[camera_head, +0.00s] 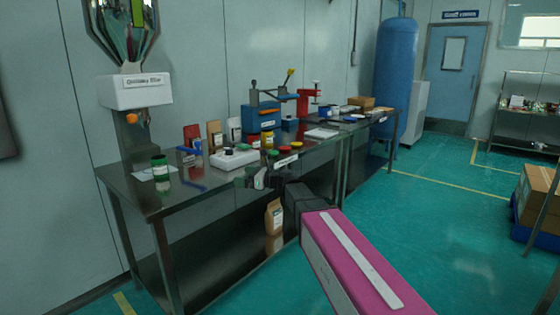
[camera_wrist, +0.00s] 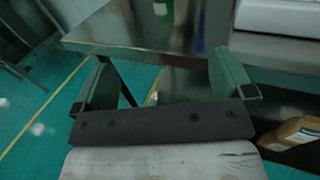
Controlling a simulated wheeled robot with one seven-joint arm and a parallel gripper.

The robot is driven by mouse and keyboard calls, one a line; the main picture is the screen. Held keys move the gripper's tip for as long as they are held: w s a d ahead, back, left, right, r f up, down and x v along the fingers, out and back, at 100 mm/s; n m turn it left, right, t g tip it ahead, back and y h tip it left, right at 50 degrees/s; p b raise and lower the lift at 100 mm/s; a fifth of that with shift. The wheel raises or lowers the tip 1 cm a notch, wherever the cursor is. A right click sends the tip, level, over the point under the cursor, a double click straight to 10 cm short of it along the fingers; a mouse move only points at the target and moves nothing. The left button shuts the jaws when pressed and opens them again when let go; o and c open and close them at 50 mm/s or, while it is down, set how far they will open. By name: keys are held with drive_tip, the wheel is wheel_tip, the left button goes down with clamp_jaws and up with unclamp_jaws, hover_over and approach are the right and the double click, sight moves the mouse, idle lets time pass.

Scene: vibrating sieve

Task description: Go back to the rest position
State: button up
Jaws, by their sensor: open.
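My gripper (camera_head: 254,180) is at the end of my pink and white arm, at the front edge of the steel table in the head view. In the wrist view my gripper (camera_wrist: 168,85) shows two green fingers spread wide apart with nothing between them. The steel table (camera_head: 200,188) stands along the wall, and its edge (camera_wrist: 130,45) runs across the top of the wrist view. A green-lidded jar (camera_head: 159,168) stands at the table's left end.
The table carries a white scale-like device (camera_head: 235,158), a blue machine (camera_head: 262,122) and several small jars. A paper bag (camera_head: 273,216) stands on the lower shelf. A blue tank (camera_head: 393,75) is at the back and a cardboard box (camera_head: 538,195) at the right. The green floor between is clear.

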drive_tip(key=s+d+f+n+g+h, duration=0.1)
drive_tip(key=s+d+f+n+h, duration=0.35)
drive_tip(key=d+f, duration=0.4)
drive_tip(key=s+d+f+n+g+h, duration=0.2)
drive_tip(key=s+d+f+n+h, duration=0.3)
drive_tip(key=f, duration=0.6)
drive_tip(key=s+d+f+n+g+h, duration=0.1)
drive_tip(key=s+d+f+n+h, duration=0.2)
drive_tip(key=d, duration=0.6)
drive_tip(key=s+d+f+n+g+h, duration=0.1)
drive_tip(key=s+d+f+n+h, duration=0.3)
drive_tip(key=s+d+f+n, duration=0.4)
drive_tip(key=shift+s+d+n+g, duration=0.15)
drive_tip(key=shift+d+n+g, duration=0.25)
drive_tip(key=shift+d, duration=0.55)
